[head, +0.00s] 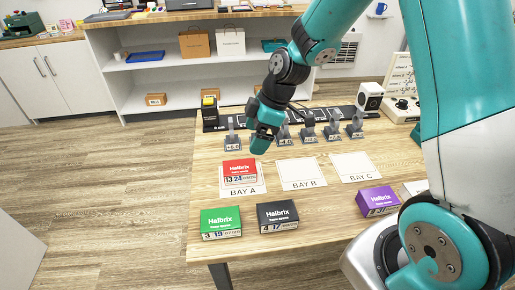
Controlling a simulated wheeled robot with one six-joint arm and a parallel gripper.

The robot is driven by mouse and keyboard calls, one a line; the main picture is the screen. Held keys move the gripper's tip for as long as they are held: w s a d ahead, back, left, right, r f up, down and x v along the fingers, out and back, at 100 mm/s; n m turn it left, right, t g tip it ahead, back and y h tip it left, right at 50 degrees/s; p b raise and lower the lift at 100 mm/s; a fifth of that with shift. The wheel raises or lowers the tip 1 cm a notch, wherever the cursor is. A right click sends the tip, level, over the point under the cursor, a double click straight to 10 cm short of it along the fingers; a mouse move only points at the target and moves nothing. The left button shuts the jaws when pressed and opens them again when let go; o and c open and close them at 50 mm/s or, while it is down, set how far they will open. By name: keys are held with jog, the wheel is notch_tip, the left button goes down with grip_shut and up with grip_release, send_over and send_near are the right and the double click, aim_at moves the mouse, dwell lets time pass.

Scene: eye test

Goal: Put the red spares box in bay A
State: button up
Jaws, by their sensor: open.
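The red spares box (239,171) lies flat on the white bay A sheet (256,187) at the table's left middle. The bay A label shows in front of it. My gripper (259,146) is above and a little behind the red box, to its right, apart from it. It is open, with nothing seen in it; its fingertips are hard to make out. The bay B sheet (301,174) and the bay C sheet (354,167) are empty.
A green box (220,222), a black box (277,215) and a purple box (377,200) stand along the table's front. A pale box (414,188) is partly hidden by my arm. Several grey stands (309,131) line the back.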

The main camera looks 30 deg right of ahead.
jog(key=s+a+r+m, duration=0.3)
jog(key=s+r, duration=0.4)
jog(key=s, duration=0.4)
jog(key=s+a+r+m+g, duration=0.1)
jog(key=s+a+r+m, duration=0.3)
jog(key=s+r, duration=0.3)
jog(key=s+a, duration=0.1)
jog(key=s, duration=0.4)
jog(key=shift+r, duration=0.2)
